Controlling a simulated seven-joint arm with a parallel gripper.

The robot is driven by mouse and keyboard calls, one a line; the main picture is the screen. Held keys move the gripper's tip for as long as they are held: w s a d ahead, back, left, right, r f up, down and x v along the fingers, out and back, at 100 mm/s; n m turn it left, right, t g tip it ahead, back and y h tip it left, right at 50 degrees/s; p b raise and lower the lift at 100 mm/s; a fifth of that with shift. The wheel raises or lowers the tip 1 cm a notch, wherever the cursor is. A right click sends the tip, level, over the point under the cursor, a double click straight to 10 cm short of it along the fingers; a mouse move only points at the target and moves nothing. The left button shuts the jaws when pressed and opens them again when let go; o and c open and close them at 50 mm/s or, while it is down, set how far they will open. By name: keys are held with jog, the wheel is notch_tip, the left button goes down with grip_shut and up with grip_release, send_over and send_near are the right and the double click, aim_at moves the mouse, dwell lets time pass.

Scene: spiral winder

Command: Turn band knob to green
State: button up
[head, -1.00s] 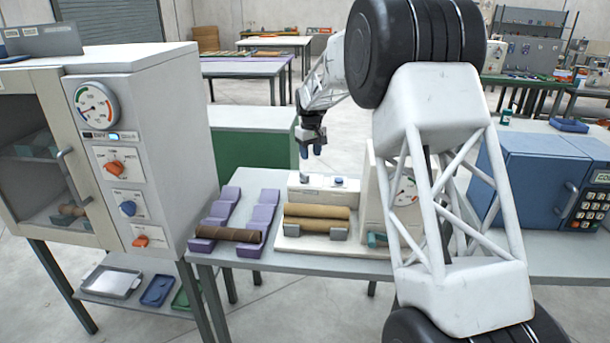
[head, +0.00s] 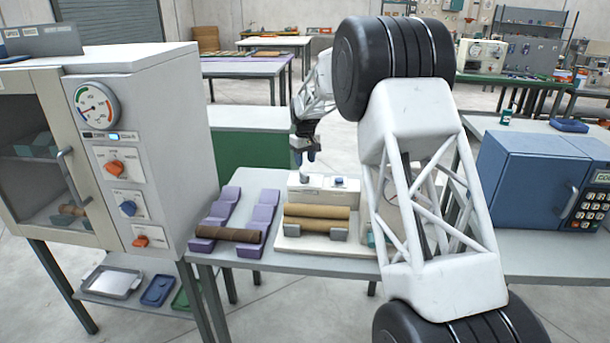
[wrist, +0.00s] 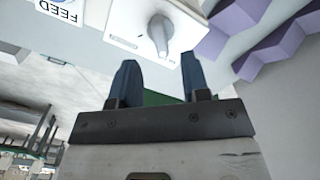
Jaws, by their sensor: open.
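The winder (head: 300,241) stands on the grey table with a tan roll across its front. Its rear box carries a pale knob (head: 305,178) and a blue-topped knob (head: 338,181). My gripper (head: 309,157) is just above and behind the pale knob, pointing down. In the wrist view my gripper (wrist: 157,62) is open and empty, with a grey knob (wrist: 160,32) on a white panel just beyond the blue fingertips, apart from them. A FEED label (wrist: 62,9) is to its left. I cannot read which knob is the band knob. My arm hides the winder's right side.
Purple stepped racks (head: 217,219) hold a brown roll (head: 228,234) left of the winder. A cabinet with a gauge and knobs (head: 180,150) stands at the left. A blue box with a keypad (head: 530,180) stands at the right.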

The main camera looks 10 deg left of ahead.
aim_at(305, 174)
jog(key=shift+f, duration=3.2)
grip_shut()
